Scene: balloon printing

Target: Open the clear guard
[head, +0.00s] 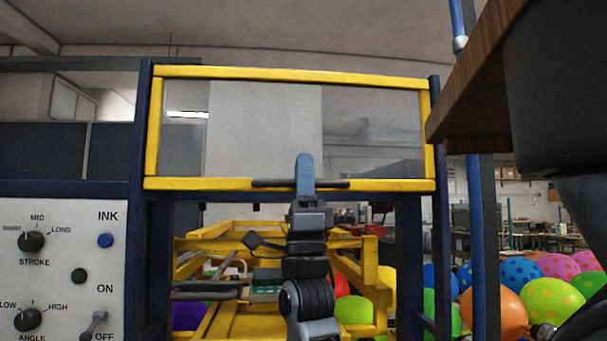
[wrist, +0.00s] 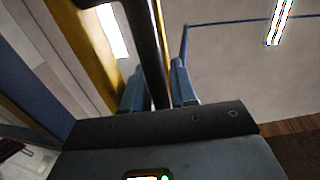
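The clear guard (head: 375,125) is a see-through panel in a yellow frame between dark blue posts. It sits at the top of the posts, with the space below it uncovered. A black bar handle (head: 265,183) runs along its lower yellow rail. My gripper (head: 305,172) is at the middle of this handle. In the wrist view, the blue fingertips of my gripper (wrist: 160,82) lie close on both sides of the black handle (wrist: 148,45), shut on it. My fingers hide part of the handle in the head view.
A white control panel (head: 65,265) with knobs and a switch stands at the left. Yellow machine rails (head: 225,318) lie below the guard. Balloons (head: 550,302) fill the lower right. A brown wooden edge (head: 475,75) juts in at the upper right.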

